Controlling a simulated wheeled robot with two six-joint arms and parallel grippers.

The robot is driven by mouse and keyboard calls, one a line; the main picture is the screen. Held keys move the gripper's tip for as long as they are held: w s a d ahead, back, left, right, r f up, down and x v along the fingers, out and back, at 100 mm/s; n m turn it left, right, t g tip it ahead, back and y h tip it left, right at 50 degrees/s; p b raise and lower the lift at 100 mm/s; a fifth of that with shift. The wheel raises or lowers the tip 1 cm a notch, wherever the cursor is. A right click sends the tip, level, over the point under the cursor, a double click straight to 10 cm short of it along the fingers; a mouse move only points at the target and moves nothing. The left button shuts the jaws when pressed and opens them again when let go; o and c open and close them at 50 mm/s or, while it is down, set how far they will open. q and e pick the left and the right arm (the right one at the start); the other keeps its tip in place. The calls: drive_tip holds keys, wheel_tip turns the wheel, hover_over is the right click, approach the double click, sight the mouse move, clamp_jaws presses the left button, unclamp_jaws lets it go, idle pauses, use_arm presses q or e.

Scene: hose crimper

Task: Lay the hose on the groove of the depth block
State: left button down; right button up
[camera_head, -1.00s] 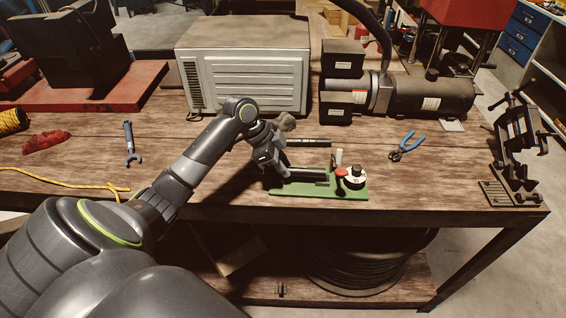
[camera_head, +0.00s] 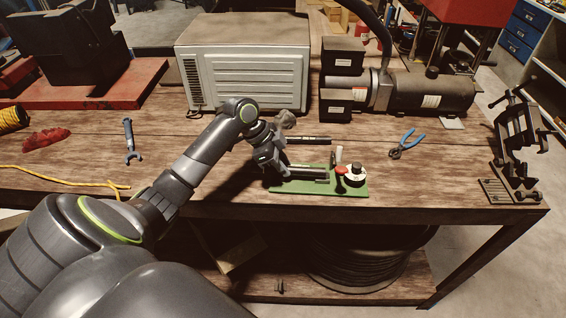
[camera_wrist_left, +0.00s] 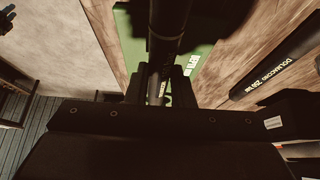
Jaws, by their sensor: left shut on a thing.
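The depth block (camera_head: 318,187) is a green base near the front edge of the bench, with a red knob and a white-and-black dial at its right end. My left gripper (camera_head: 284,172) is at the block's left end and is shut on a black hose (camera_head: 308,173). The hose lies lengthwise over the green base, pointing right towards the red knob. Whether it rests in the groove or hangs just above it, I cannot tell. In the left wrist view the hose (camera_wrist_left: 166,40) runs between the fingers, with the green base (camera_wrist_left: 200,62) beneath. My right gripper is not in view.
A second black hose (camera_head: 308,140) lies on the bench just behind the block; lettering shows on it in the wrist view (camera_wrist_left: 275,75). Blue-handled pliers (camera_head: 406,146) lie to the right, a wrench (camera_head: 131,142) to the left. A grey metal box (camera_head: 245,65) stands behind.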

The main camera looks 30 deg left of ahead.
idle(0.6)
use_arm(q)
drive_tip(key=shift+f, duration=0.3)
drive_tip(key=shift+f+p, duration=0.2)
drive_tip(key=shift+p, duration=0.1)
idle(1.3)
drive_tip(key=c, duration=1.2)
unclamp_jaws()
drive_tip(key=shift+o, duration=0.2)
drive_tip(key=shift+r, duration=0.1)
wheel_tip(320, 180, up, 8)
drive_tip(key=p, duration=0.7)
drive_tip(key=shift+p, duration=0.3)
